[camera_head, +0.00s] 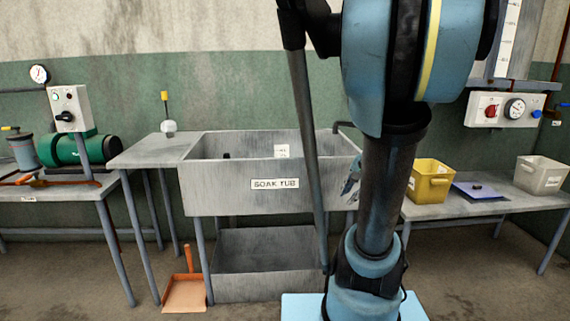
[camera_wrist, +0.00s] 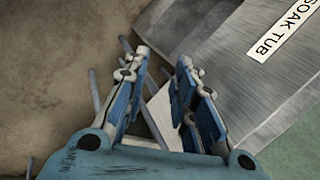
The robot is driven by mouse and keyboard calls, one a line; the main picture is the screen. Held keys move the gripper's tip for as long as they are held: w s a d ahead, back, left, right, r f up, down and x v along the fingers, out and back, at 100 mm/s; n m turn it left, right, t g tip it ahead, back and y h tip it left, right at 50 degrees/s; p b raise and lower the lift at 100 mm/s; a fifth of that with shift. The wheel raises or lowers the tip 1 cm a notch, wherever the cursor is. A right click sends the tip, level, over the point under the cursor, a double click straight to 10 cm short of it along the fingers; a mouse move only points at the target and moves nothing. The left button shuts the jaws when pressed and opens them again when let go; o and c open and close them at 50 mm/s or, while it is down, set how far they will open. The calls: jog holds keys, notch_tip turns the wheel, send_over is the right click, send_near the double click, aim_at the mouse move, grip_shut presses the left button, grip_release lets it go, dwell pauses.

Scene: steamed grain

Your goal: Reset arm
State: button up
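My gripper (camera_wrist: 163,62) shows in the wrist view with its two blue-padded fingers apart and nothing between them. In the head view only a small part of my gripper (camera_head: 352,185) shows, at the front right of the grey soak tub (camera_head: 230,195); my own arm hides the rest. In the wrist view the tub's front wall (camera_wrist: 225,70) and its "SOAK TUB" label fill the upper right, beside my fingers. I cannot tell how far the gripper is from the wall. My arm stands tall in the right middle of the head view.
A yellow bin (camera_head: 430,184), a blue flat tray (camera_head: 495,192) and a pale bin (camera_head: 540,176) stand on the right bench. A green motor (camera_head: 85,149) and a switch box (camera_head: 69,108) sit at left. An orange dustpan (camera_head: 186,291) lies on the floor. The front left floor is clear.

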jog(key=s+a+f+n+g+h, duration=0.1)
jog(key=s+f+n, duration=0.1)
jog(key=s+n, duration=0.3)
jog(key=s+a+f+n+g+h, duration=0.1)
jog(key=s+n, duration=0.4)
jog(key=s, duration=0.5)
notch_tip(320, 180, down, 3)
jog(key=shift+s+a+r+n+h, duration=0.2)
jog(key=shift+a+n+h, duration=0.2)
jog(key=shift+a, duration=0.35)
